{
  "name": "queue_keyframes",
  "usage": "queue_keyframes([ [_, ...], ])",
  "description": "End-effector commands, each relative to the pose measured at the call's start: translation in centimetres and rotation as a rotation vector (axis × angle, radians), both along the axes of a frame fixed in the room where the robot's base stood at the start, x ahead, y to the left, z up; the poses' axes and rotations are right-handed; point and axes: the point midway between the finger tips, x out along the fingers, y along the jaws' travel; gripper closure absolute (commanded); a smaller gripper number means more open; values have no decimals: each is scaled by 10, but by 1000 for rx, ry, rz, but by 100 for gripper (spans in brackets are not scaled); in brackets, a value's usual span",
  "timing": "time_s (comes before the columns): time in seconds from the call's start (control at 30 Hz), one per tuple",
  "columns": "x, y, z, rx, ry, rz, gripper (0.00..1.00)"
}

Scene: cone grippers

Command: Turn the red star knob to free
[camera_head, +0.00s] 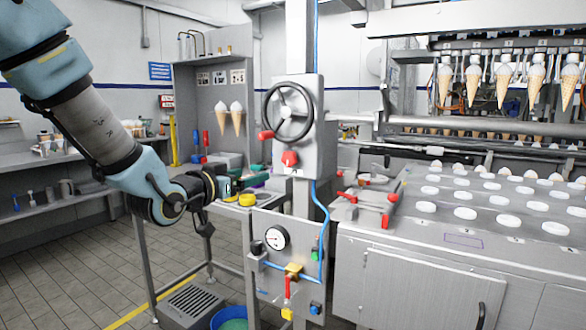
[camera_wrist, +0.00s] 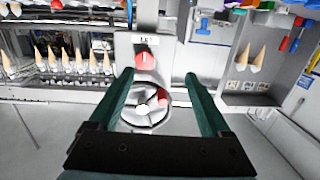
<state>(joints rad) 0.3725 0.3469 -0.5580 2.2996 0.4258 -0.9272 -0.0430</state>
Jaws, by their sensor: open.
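The red star knob (camera_head: 289,158) sits on the front of a grey box (camera_head: 312,150), just below a black-rimmed handwheel (camera_head: 288,112). The handwheel has a red handle (camera_head: 266,135). My gripper (camera_head: 230,186) is left of the box and lower than the knob, apart from it. In the wrist view the picture is inverted. The knob (camera_wrist: 145,59) shows beyond the open fingers of my gripper (camera_wrist: 158,75), nearer the left finger. The wheel (camera_wrist: 147,110) shows between the fingers. A small label beside the knob is too small to read.
A pressure gauge (camera_head: 276,238) and valves are on a panel below. A machine top with white round lids (camera_head: 465,213) stands at right, with red-handled clamps (camera_head: 388,211) near it. A grey side shelf (camera_head: 212,100) stands behind. The floor at left is clear.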

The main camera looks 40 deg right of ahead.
Motion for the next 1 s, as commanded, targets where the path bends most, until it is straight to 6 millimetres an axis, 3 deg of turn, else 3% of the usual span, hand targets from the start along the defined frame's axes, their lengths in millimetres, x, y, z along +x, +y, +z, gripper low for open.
queue_keyframes([
  [0.17,-18,-20,15,-75,-16,-57,18],
  [0.7,5,-103,16,-74,-15,-55,18],
  [1.0,10,-120,15,-73,-18,-53,18],
])
